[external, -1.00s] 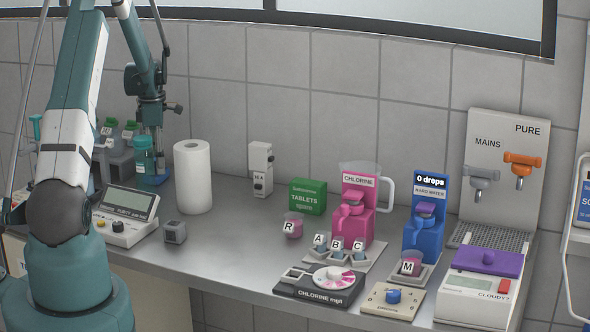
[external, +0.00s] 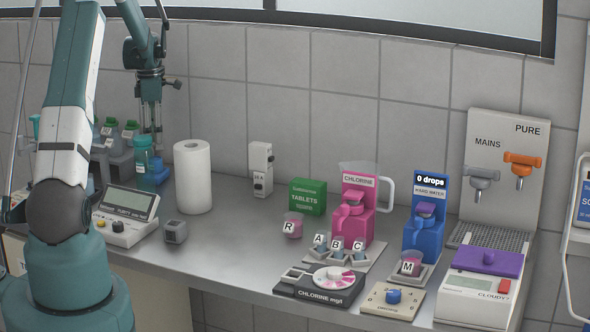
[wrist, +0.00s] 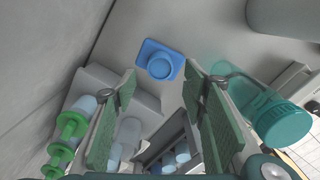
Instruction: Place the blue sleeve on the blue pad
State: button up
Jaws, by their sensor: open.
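In the wrist view a square blue pad (wrist: 146,48) lies on the bench ahead of my gripper (wrist: 160,78). A round blue piece, seemingly the blue sleeve (wrist: 160,65), stands upright on it, roughly in the middle. My gripper is open, its two green-padded fingers apart with nothing between them. The blue piece shows beyond the fingertips, clear of both. In the external view my gripper (external: 152,128) points down above the far left of the bench. The pad and sleeve there are small and partly hidden behind a teal jar (external: 142,158).
The teal jar also stands close to the right finger in the wrist view (wrist: 272,118). Green-capped bottles (wrist: 72,125) and a grey rack stand at the left. A paper roll (external: 193,178) stands to the right of the gripper in the external view. The wall is close behind.

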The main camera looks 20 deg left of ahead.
aim_at(156, 159)
jog(key=shift+r, duration=2.2)
jog(key=s+d+r+m+t, duration=0.3)
jog(key=s+d+r+m, duration=0.9)
jog(key=s+d+r, duration=0.7)
jog(key=s+d+m+t, duration=0.2)
jog(key=s+d+m, duration=0.4)
jog(key=s, duration=0.5)
jog(key=s+d+f+m+t, duration=0.1)
jog(key=s+d+m+t, duration=0.1)
jog(key=s+d+m, duration=0.4)
jog(key=s+d, duration=0.4)
jog(key=s, duration=0.2)
jog(key=shift+f+m, duration=0.15)
jog(key=shift+m, duration=0.25)
